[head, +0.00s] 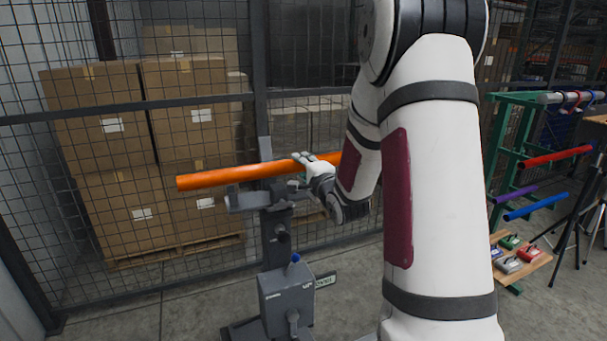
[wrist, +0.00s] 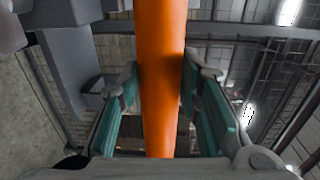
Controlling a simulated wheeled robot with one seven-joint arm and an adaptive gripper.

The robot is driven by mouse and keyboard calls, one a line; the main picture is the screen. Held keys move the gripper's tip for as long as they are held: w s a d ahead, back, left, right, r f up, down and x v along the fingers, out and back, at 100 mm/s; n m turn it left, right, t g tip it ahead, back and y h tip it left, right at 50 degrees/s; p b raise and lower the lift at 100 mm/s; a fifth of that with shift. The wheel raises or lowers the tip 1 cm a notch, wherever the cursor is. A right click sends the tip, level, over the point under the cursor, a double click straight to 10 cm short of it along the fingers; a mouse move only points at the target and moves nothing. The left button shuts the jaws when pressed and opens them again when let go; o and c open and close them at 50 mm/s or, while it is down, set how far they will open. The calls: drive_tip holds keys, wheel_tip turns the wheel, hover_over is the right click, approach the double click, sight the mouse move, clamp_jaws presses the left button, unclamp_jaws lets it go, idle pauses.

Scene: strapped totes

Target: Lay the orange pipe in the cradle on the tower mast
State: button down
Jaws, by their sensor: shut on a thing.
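The orange pipe (head: 225,177) lies roughly level across the top of the grey tower mast (head: 278,240) in the head view. My gripper (head: 302,165) is shut on the pipe near its middle, just right of the mast. In the wrist view the pipe (wrist: 160,80) runs between the teal pads of my gripper (wrist: 160,100). The cradle (head: 250,199) is at the mast's top, just under the pipe. I cannot tell whether the pipe touches it. The pipe's right end is hidden behind my arm.
A wire mesh fence stands behind the mast, with stacked cardboard boxes (head: 100,115) beyond it. At right, a green rack (head: 507,150) holds a red pipe (head: 555,157), a purple pipe (head: 515,195) and a blue pipe (head: 535,206). The floor left of the mast is clear.

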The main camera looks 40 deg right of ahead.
drive_tip(key=shift+b+x, duration=1.4)
drive_tip(key=shift+x, duration=1.3)
drive_tip(key=shift+s+f+b, duration=0.1)
drive_tip(key=shift+f+b, duration=1.1)
drive_tip(key=shift+f, duration=2.15)
drive_tip(key=c, duration=1.1)
unclamp_jaws()
drive_tip(key=shift+s+f, duration=0.1)
drive_tip(key=shift+f, duration=0.05)
